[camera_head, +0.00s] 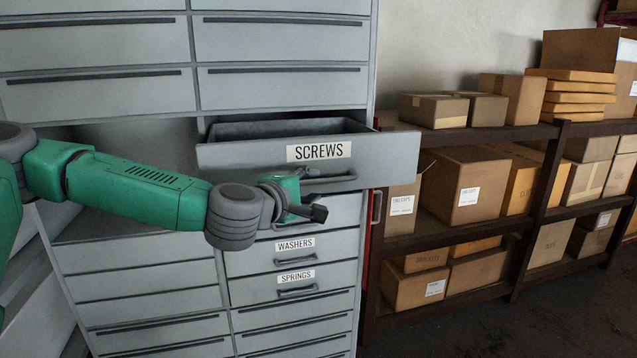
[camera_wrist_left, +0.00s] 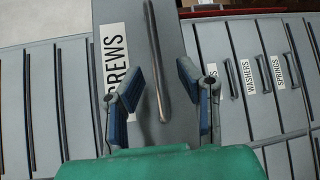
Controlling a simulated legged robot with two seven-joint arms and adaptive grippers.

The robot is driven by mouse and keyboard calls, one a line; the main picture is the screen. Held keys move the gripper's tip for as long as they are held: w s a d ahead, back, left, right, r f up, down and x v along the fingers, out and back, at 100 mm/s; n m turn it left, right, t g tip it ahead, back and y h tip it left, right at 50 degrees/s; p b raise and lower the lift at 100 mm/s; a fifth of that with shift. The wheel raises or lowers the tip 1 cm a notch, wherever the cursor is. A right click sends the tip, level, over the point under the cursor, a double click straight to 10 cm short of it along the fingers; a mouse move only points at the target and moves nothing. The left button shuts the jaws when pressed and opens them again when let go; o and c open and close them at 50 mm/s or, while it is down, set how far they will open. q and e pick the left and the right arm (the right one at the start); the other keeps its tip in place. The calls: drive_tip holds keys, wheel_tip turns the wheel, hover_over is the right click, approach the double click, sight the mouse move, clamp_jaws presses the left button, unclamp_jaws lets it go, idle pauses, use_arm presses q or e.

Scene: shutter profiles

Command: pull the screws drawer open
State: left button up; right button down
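The screws drawer (camera_head: 240,156) is grey with a white SCREWS label (camera_head: 319,151). It stands out from the cabinet front, and its open top shows a dark inside. Its bar handle (camera_head: 335,180) is on the front below the label. My left gripper (camera_head: 312,194) is in front of the drawer, close to the handle. In the left wrist view its blue-padded fingers (camera_wrist_left: 159,70) are spread apart, with the handle (camera_wrist_left: 157,55) between and beyond them. Neither finger clearly touches the handle. My right gripper is in no view.
The washers drawer (camera_head: 254,245) and springs drawer (camera_head: 254,289) are shut below. More shut drawers fill the grey cabinet (camera_head: 285,50). A dark shelf (camera_head: 540,216) with cardboard boxes (camera_head: 465,185) stands at the right. Bare floor (camera_head: 560,312) shows at the lower right.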

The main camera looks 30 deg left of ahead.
use_arm(q)
drive_tip(key=shift+s+d+r, duration=0.25)
drive_tip(key=shift+s+d, duration=0.45)
drive_tip(key=shift+s, duration=0.1)
drive_tip(key=shift+s+d+r, duration=0.25)
drive_tip(key=shift+s+d, duration=0.45)
drive_tip(key=shift+s, duration=0.05)
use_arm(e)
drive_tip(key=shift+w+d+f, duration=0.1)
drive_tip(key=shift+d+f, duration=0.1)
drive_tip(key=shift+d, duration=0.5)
